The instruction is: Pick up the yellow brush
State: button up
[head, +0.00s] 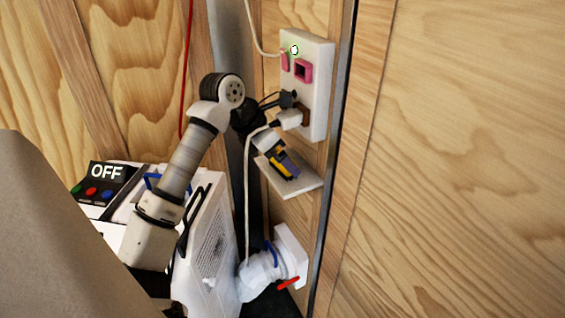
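The yellow brush appears as a small yellow piece (273,159) with dark parts beside it, at the small pale shelf (303,185) on the wooden wall. It is partly covered, so its full shape is unclear. My arm reaches over from the left and bends down toward the shelf. My gripper (272,150) is right at the brush, just above the shelf. Its fingers are too small and covered to tell whether they are open or shut, or touching the brush.
A white outlet panel (318,110) with plugs and cables is just above the shelf. A white machine (212,235) with an OFF sign (107,172) stands at left. A white pipe fitting (262,272) with a red handle is below. Wooden wall fills the right.

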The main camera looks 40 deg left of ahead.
jog(key=shift+w+f, duration=0.1)
jog(key=shift+f, duration=0.05)
jog(key=shift+c, duration=0.4)
jog(key=c, duration=0.8)
jog(key=shift+r, duration=0.35)
jog(key=s+a+b, duration=0.1)
jog(key=s+a, duration=0.2)
jog(key=s, duration=0.5)
jog(key=s+a+b, duration=0.1)
jog(key=s+a, duration=0.3)
jog(key=s, duration=0.4)
jog(key=shift+s+r, duration=0.35)
jog(key=shift+r, duration=0.1)
